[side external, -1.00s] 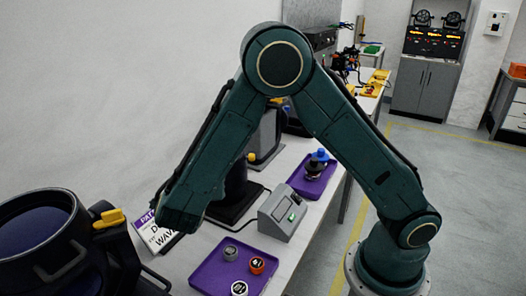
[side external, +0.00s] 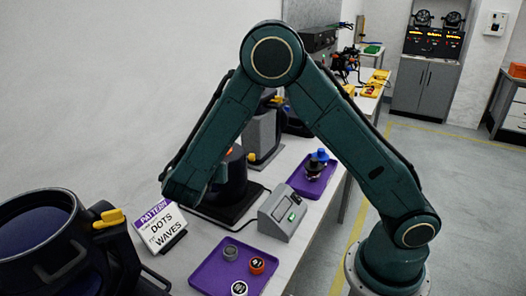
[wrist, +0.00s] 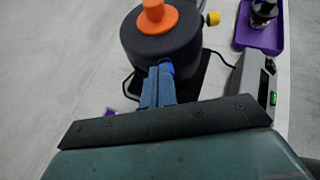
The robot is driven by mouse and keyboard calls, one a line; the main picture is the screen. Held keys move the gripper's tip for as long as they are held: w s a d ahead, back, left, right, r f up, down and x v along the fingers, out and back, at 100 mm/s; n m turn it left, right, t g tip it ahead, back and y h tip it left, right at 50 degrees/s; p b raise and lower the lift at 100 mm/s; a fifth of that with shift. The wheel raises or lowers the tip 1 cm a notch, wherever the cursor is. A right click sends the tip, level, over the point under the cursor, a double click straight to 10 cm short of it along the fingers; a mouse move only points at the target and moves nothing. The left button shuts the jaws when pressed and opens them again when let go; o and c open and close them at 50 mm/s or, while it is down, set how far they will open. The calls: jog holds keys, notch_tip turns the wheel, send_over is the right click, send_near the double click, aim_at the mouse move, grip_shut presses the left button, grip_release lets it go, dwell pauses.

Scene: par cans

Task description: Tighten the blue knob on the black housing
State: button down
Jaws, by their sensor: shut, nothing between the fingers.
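The black housing (wrist: 160,42) stands upright on a dark base in the wrist view, with an orange knob (wrist: 152,18) on top and a yellow knob (wrist: 212,18) on its right side. The blue knob (wrist: 166,68) sits low on its near side, partly hidden by my fingers. My gripper (wrist: 160,73) is shut and empty, its fingertips right at the blue knob; I cannot tell whether they touch. In the side view the housing (side external: 232,185) is partly covered by my arm, and the blue knob and fingertips are hidden.
A grey box with a green light (side external: 283,212) stands right of the housing. A purple tray (side external: 210,268) with several small round parts lies in front; another purple tray (side external: 318,182) lies behind. A sign (side external: 161,229) and a large dark lamp (side external: 45,245) are at left.

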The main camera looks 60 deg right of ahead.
jog(key=shift+w+d, duration=0.3)
jog(key=shift+d, duration=0.3)
jog(key=shift+f, duration=0.35)
dwell(0.7)
jog(key=shift+s+d, duration=0.1)
jog(key=shift+s, duration=0.2)
jog(key=shift+r, duration=0.1)
jog(key=shift+r, duration=0.3)
dwell(0.3)
jog(key=shift+s+a, duration=0.45)
jog(key=shift+a, duration=0.45)
jog(key=shift+s+a, duration=0.45)
jog(key=shift+a, duration=0.4)
jog(key=shift+s+a, duration=0.45)
jog(key=shift+a, duration=0.45)
